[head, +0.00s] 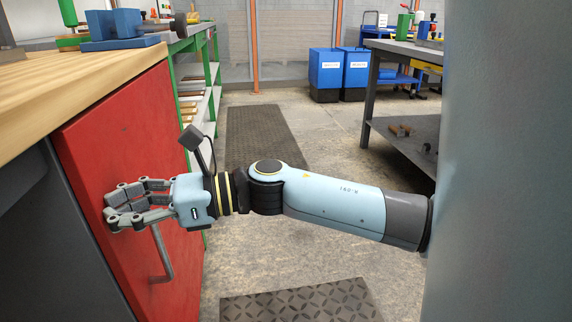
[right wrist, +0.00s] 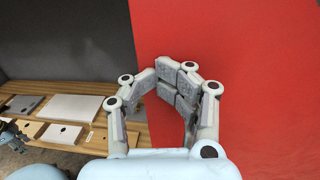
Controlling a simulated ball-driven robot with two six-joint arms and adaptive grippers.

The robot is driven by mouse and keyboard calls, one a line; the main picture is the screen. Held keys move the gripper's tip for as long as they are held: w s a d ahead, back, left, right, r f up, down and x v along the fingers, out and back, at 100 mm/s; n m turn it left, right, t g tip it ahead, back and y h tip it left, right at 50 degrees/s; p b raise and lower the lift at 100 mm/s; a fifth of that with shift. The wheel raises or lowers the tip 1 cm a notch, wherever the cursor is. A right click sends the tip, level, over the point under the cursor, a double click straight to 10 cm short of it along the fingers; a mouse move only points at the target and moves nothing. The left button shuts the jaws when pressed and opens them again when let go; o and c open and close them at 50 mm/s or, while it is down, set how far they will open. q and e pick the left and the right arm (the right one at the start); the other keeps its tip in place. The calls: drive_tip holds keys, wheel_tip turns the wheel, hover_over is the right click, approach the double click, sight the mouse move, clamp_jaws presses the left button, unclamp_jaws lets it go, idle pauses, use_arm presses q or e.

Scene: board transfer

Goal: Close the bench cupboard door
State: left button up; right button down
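The red cupboard door (head: 125,135) is below the wooden bench top at the left of the head view. Its grey bar handle (head: 163,255) is low on the door's face. My right gripper (head: 116,205) is in front of the door, above and left of the handle, off the handle. Its fingertips meet with nothing between them. In the right wrist view the fingertips (right wrist: 178,78) lie over the red door (right wrist: 260,90) near its edge; I cannot tell whether they touch it. How far the door stands open is unclear. My left gripper is out of view.
The wooden bench top (head: 85,85) carries a blue vise (head: 120,30). A green-framed shelf (head: 190,80) stands beyond. Blue bins (head: 325,70) and a grey workbench (head: 405,125) are farther back. Floor mats lie flat. The wrist view shows pale boards (right wrist: 75,108) on a wooden surface.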

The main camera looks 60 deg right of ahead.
drive_tip(key=v, duration=1.2)
